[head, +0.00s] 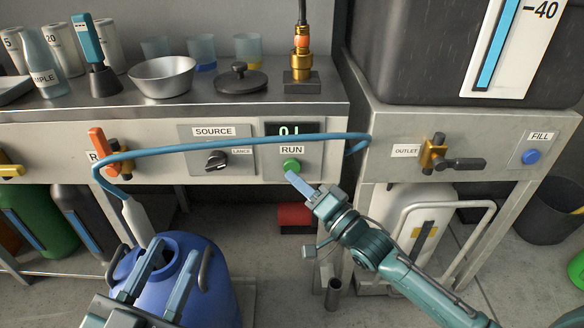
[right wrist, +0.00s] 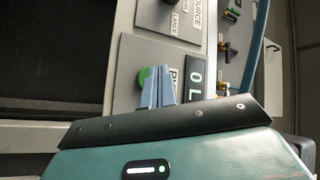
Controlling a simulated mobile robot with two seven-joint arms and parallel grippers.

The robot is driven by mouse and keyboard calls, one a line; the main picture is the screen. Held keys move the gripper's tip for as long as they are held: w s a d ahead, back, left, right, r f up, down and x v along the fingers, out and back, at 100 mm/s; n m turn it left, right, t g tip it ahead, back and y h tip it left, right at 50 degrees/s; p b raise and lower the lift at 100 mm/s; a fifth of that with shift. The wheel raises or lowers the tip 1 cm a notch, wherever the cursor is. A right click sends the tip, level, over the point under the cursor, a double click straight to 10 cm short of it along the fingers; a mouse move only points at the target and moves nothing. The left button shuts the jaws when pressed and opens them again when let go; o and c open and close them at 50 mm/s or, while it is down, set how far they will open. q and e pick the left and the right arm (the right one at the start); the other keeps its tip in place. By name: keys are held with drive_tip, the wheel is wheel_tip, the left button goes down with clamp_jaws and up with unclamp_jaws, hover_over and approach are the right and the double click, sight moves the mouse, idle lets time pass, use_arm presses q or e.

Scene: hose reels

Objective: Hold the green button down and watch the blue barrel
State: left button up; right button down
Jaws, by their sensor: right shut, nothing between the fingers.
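The green button (head: 291,166) sits under the RUN label on the panel; it also shows in the right wrist view (right wrist: 145,75). My right gripper (head: 288,174) is shut and empty, its fingertips right at the button's lower edge. Whether they press it I cannot tell. The display (head: 292,130) above reads 0 L. The blue barrel (head: 222,297) stands upright on the floor at lower left, its dark mouth facing up. My left gripper (head: 172,256) is open, fingers spread in front of the barrel, hiding part of it. The level inside is not visible.
An orange-handled valve (head: 104,152) and a SOURCE knob (head: 215,160) are left of the button. A blue FILL button (head: 530,157) is far right.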

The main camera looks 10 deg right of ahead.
drive_tip(key=shift+w, duration=0.1)
drive_tip(key=shift+w+d, duration=0.1)
drive_tip(key=shift+w, duration=0.25)
drive_tip(key=shift+w+d, duration=0.15)
drive_tip(key=shift+w, duration=0.4)
idle(0.7)
idle(1.1)
idle(1.1)
idle(1.3)
idle(0.8)
